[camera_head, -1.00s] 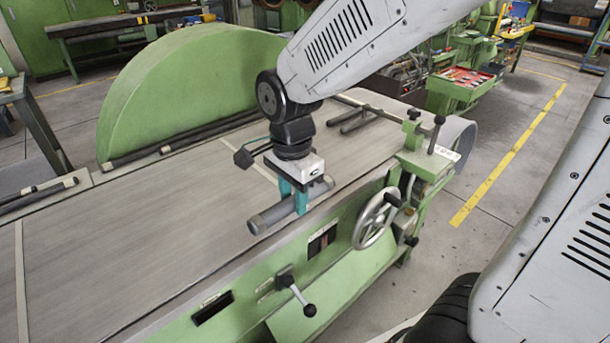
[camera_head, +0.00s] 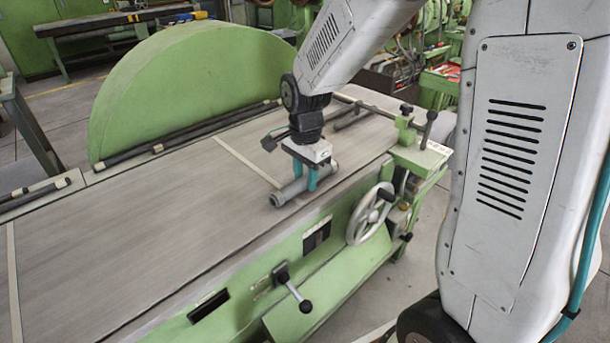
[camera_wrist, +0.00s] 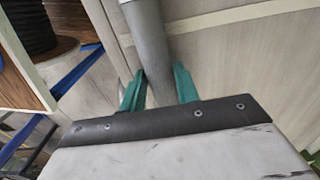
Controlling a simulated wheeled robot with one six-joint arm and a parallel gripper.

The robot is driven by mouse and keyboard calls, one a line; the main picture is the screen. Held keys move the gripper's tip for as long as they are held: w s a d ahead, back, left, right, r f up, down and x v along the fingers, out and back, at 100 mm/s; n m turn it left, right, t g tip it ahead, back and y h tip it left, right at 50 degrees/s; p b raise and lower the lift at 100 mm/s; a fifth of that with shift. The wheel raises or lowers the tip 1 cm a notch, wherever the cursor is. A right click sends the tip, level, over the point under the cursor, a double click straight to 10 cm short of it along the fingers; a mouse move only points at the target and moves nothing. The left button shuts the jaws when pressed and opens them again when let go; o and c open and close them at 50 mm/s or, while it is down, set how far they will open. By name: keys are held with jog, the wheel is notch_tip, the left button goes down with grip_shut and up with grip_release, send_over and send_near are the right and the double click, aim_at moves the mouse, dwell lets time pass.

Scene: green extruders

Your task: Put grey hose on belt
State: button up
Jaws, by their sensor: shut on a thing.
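The grey hose (camera_head: 290,192) is a short grey tube held in my gripper (camera_head: 306,185). In the head view it lies level over the near edge of the belt (camera_head: 120,245), close to the belt surface; I cannot tell whether it touches. In the wrist view the hose (camera_wrist: 149,40) runs up between the two teal fingers of my gripper (camera_wrist: 158,88), which are shut on it. The pale belt (camera_wrist: 235,60) shows to the right of the hose there. The fingers hide part of the hose.
A green half-round guard (camera_head: 185,80) stands behind the belt. A handwheel (camera_head: 370,213) and a black-knobbed lever (camera_head: 290,285) stick out at the machine's front. Dark rods (camera_head: 365,105) lie at the belt's far right end. The belt's left and middle are clear.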

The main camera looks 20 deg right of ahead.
aim_at(306, 176)
jog(key=shift+f, duration=0.15)
jog(key=o, duration=1)
jog(key=shift+o, duration=0.2)
notch_tip(306, 176, up, 12)
jog(key=s+d+r+n+t, duration=0.1)
jog(key=s+r+n, duration=0.1)
jog(key=s+n, duration=1.2)
jog(key=s, duration=1)
jog(key=shift+s+r, duration=0.15)
jog(key=shift+s, duration=0.15)
jog(key=shift+d, duration=0.1)
